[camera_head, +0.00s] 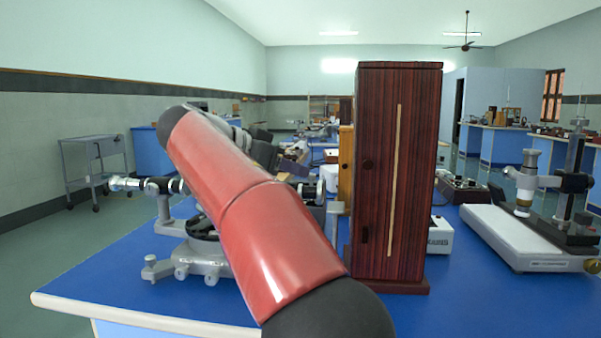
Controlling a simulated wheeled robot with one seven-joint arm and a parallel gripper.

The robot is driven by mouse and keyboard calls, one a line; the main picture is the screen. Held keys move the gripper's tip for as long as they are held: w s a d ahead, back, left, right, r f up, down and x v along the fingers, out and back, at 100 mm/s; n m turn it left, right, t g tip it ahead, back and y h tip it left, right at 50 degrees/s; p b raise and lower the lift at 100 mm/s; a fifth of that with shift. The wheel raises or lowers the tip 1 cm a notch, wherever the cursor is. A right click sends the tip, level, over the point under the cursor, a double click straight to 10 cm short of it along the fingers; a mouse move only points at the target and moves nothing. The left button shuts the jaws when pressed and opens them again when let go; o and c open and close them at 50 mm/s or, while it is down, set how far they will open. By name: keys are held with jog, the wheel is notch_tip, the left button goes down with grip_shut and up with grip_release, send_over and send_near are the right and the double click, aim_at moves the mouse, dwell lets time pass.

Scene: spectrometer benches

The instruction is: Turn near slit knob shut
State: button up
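A grey metal spectrometer (205,262) stands on the blue bench top, largely hidden behind my red arm. Its silver-and-black tube (150,185) sticks out to the left and ends in a bright silver fitting (117,183). Another part of it (320,192) shows to the right of my arm. I cannot make out which small part is the slit knob. My arm reaches up and away over the spectrometer. A dark blocky part past its far end looks like my gripper (264,152); its fingers are too small and overlapped to read. I see no contact with the spectrometer.
A tall dark wooden box (380,190) with a pale vertical strip stands close right of my arm. A microscope on a white base (520,238) stands at the right. The blue bench (120,270) is clear at front left. A grey trolley (95,165) stands beyond.

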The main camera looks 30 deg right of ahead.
aim_at(311, 174)
jog(key=shift+x, duration=1.6)
jog(key=shift+c, duration=0.5)
grip_shut()
jog(key=shift+s+f+b, duration=0.1)
jog(key=shift+s+b, duration=0.05)
jog(key=shift+b, duration=0.3)
jog(key=n+t+b, duration=0.1)
jog(key=n+t+y+b, duration=0.1)
jog(key=t+b, duration=0.1)
jog(key=shift+s+d+f+n, duration=0.1)
jog(key=shift+s+d+n, duration=0.05)
jog(key=shift+s+n, duration=0.2)
jog(key=shift+s+d+n+t+y+b, duration=0.1)
jog(key=shift+n+t+y+b, duration=0.4)
jog(key=shift+n+t+b, duration=0.25)
jog(key=shift+s+d+n+t+y+b, duration=0.1)
jog(key=shift+n+t+y+b, duration=0.4)
jog(key=shift+n+t, duration=0.35)
